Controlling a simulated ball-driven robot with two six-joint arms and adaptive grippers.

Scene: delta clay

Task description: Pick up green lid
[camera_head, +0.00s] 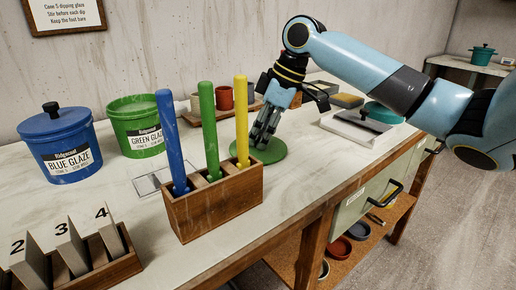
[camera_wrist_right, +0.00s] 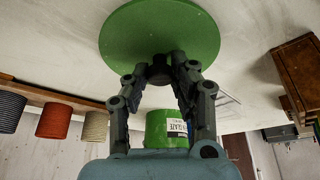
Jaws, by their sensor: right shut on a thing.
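The green lid (camera_head: 262,151) is a flat round disc over the worktop, to the right of the wooden stick holder in the head view. My right gripper (camera_head: 265,138) comes down on it from above and is shut on its dark knob. In the right wrist view the lid (camera_wrist_right: 160,35) spans the fingertips, and the right gripper's (camera_wrist_right: 160,72) two fingers close around the knob. I cannot tell whether the lid touches the worktop. The open green glaze bucket (camera_head: 136,124) stands to the left, behind the stick holder. My left gripper is not in view.
The wooden holder (camera_head: 213,207) with blue, green and yellow sticks stands close by on the left. A lidded blue glaze bucket (camera_head: 60,145) is farther left. Small cups (camera_head: 223,98) stand on a board behind. A white tray (camera_head: 355,128) lies to the right.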

